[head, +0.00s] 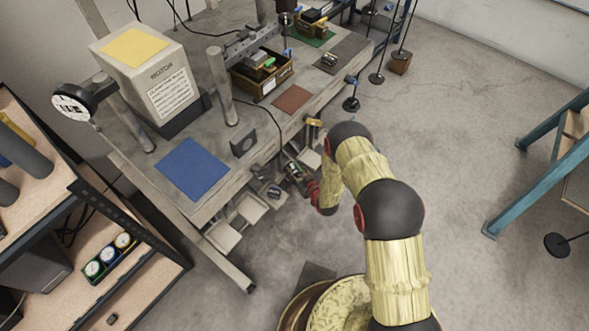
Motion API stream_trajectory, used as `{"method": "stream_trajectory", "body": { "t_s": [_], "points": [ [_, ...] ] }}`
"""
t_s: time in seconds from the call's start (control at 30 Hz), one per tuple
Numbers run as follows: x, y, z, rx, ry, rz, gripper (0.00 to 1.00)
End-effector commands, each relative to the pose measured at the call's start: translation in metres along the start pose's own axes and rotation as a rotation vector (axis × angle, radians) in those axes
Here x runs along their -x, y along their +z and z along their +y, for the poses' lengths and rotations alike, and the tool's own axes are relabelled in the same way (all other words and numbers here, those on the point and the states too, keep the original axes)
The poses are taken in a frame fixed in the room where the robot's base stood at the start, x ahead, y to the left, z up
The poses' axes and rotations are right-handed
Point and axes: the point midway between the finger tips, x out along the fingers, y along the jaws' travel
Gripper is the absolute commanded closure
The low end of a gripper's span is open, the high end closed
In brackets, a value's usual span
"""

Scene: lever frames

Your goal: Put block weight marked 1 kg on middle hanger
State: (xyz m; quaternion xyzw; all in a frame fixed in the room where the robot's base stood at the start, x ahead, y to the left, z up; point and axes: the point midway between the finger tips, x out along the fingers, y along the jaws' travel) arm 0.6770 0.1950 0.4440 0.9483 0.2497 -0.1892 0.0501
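Several thin rods with black round plates stand or hang past the bench's far right end: a near plate (351,104), a middle plate (376,78), and a far one with a brown block (400,63) at its foot. Which of them is the middle hanger I cannot tell for sure. No 1 kg marking is readable anywhere. My gripper (292,174) is low beside the bench's front edge, far nearer than the plates. It is small and dark against clutter, so its fingers and anything between them are unclear.
The grey bench (225,182) carries a large block-shaped machine (165,85), a blue mat (193,169), a red-brown mat (291,99) and a brown bin (262,80) of parts. Pale plates (250,207) show below its edge. A shelf (125,262) is at left, a teal frame (520,165) at right.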

Motion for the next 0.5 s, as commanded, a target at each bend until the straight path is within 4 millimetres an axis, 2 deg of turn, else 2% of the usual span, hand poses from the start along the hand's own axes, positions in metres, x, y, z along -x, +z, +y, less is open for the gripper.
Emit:
{"method": "stream_trajectory", "body": {
  "t_s": [0.1,0.4,0.5],
  "points": [
    [0.0002,-0.0002,0.0000,0.000,0.000,0.000,0.58],
    [0.0005,-0.0016,0.0001,0.000,0.000,0.000,0.58],
    [0.0072,-0.0028,0.0002,-0.001,0.000,-0.002,0.58]
  ]
}}
